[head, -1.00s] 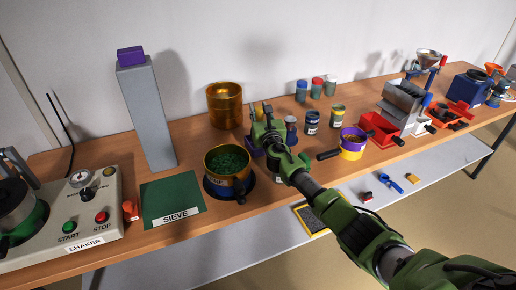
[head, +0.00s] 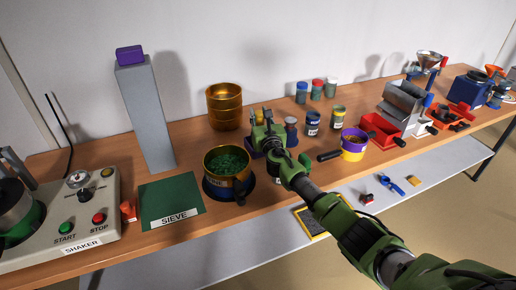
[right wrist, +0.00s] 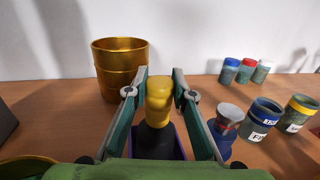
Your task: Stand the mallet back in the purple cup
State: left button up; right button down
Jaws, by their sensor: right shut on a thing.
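The mallet shows a yellow end (right wrist: 159,92) with a dark part below it in the right wrist view. My right gripper (right wrist: 158,92) is shut on the mallet, one finger on each side, and holds it upright. The purple cup (right wrist: 180,145) is directly below, its wall showing around the dark part. Whether the mallet rests on the cup's bottom is hidden. In the head view, my right gripper (head: 264,122) hides most of the mallet and cup; a purple edge (head: 255,154) shows at its left. My left gripper is not in view.
A brass sieve stack (head: 225,108) stands behind. A brass pan of green grains (head: 228,178) stands at left. A grey-topped bottle (right wrist: 227,128) and labelled jars (right wrist: 262,118) stand close at right. A purple-and-yellow pot (head: 353,147) is further right.

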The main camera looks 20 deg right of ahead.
jog(key=shift+f+b, duration=1.15)
jog(key=shift+f, duration=0.05)
jog(key=c, duration=1.6)
grip_release()
jog(key=shift+c, duration=0.2)
jog(key=shift+f, duration=0.1)
jog(key=shift+r, duration=5.15)
jog(key=shift+f, duration=0.1)
